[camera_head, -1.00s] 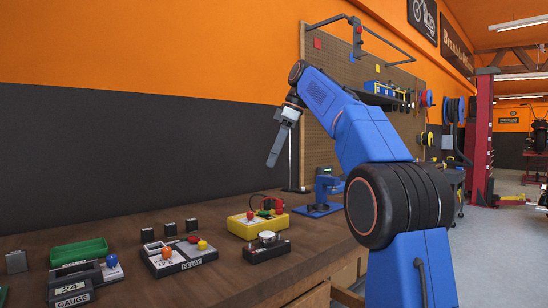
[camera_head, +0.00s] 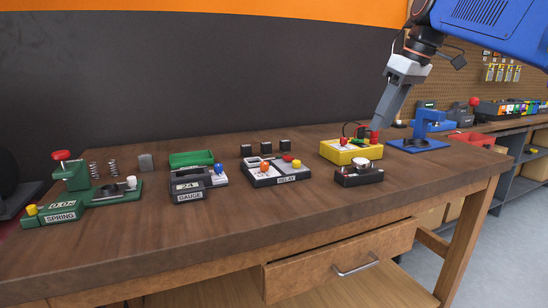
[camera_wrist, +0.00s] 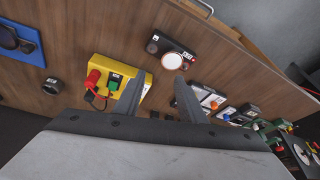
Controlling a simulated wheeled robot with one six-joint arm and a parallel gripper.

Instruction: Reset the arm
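My arm reaches in from the upper right of the head view. My gripper (camera_head: 379,126) points down and slightly left, close to the yellow box (camera_head: 345,152) with its red and green knobs. In the wrist view the two grey fingers (camera_wrist: 159,78) stand apart with nothing between them. The yellow box also shows there (camera_wrist: 122,82), beside the left finger. Whether a finger touches the box cannot be told.
On the wooden bench (camera_head: 240,222) stand the spring tester (camera_head: 85,195), gauge (camera_head: 188,193), relay unit (camera_head: 277,175), a black device with a round dial (camera_head: 358,175) and a blue stand (camera_head: 420,140). An orange-and-black wall is behind. The bench's front strip is clear.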

